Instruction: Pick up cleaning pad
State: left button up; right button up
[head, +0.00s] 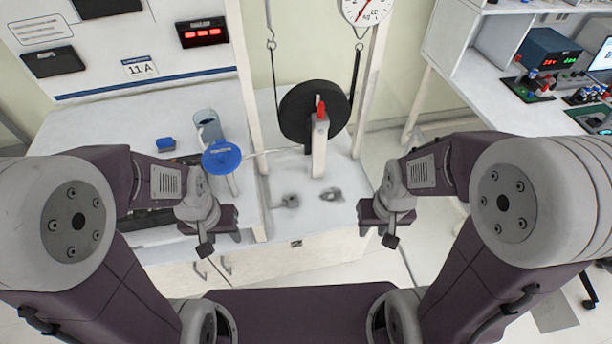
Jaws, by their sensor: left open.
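A small blue block (166,144) lies on the white bench at the left; it may be the cleaning pad, but I cannot tell for certain. My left gripper (205,247) is open and empty at the bench's front edge, below and to the right of the blue block and apart from it. My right gripper (390,240) hangs over the floor to the right of the bench. Its jaws are too small to read, and no held object shows. Two small grey smudges or lumps, one left (290,201) and one right (332,194), are on the bench top between the grippers.
A round blue disc (221,157) and a grey cylinder (207,125) stand near the block. A black wheel (314,112) on a white post with a red tip stands in a frame under a dial (368,10). Another bench with instruments (548,48) is at right.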

aim_at(163, 144)
jog(key=k+j+z, duration=0.15)
jog(key=j, duration=0.85)
jog(key=i+j, duration=0.35)
jog(key=i, duration=0.15)
